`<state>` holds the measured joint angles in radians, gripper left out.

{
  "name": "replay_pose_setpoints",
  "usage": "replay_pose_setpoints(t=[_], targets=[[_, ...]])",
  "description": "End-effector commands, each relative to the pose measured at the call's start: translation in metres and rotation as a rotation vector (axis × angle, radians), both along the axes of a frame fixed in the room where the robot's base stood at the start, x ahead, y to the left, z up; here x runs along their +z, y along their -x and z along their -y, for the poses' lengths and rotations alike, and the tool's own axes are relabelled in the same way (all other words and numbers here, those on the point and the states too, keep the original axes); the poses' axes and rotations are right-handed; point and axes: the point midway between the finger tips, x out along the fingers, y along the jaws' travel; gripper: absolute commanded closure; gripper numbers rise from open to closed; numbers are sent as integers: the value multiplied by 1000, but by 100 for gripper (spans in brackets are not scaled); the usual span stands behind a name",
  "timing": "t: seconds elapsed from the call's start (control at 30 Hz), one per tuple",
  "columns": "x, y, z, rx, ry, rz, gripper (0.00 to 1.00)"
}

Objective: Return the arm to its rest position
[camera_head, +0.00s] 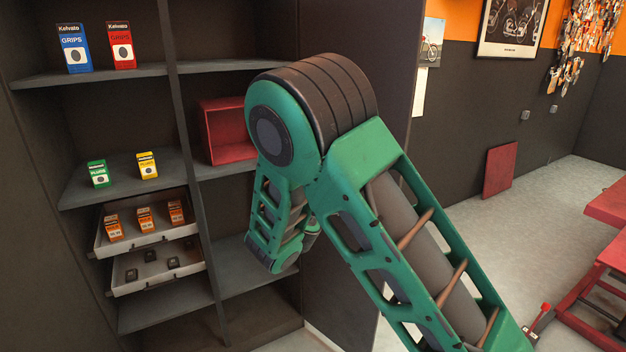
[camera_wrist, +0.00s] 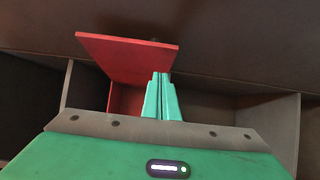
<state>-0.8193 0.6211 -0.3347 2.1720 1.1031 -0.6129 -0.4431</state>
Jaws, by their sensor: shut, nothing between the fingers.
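My arm, green with a dark ribbed elbow, rises from the lower right in the head view and bends down in front of the shelf unit (camera_head: 180,118). My gripper hangs below the elbow there, its fingers hidden by the arm. In the wrist view my gripper (camera_wrist: 162,92) shows two pale green fingers shut together with nothing between them. Beyond the fingertips is a red box (camera_wrist: 125,97) with a red panel (camera_wrist: 130,56) above its opening. The red box (camera_head: 226,130) also stands on the right shelf in the head view.
A blue box (camera_head: 74,47) and a red carton (camera_head: 121,45) stand on the top shelf. Green (camera_head: 98,174) and yellow (camera_head: 147,165) boxes stand below. Two trays (camera_head: 150,243) hold small items. A red lift (camera_head: 600,270) stands at right. Grey floor (camera_head: 480,215) lies open between.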

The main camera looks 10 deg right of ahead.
Motion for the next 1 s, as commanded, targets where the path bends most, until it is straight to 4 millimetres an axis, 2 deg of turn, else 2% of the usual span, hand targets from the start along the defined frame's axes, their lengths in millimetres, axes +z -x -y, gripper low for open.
replay_pose_setpoints(t=[0.03, 0.3, 0.63, 0.77, 0.9, 1.0], targets=[[1, 9, 16, -11, 4, -1, 100], [1, 46, 52, -10, 3, -1, 100], [1, 66, 80, -34, -29, -4, 100], [-4, 76, 119, -138, -172, -28, 100], [-20, 103, 169, -307, -427, -84, 100], [-35, 127, 190, -414, -614, -135, 100]])
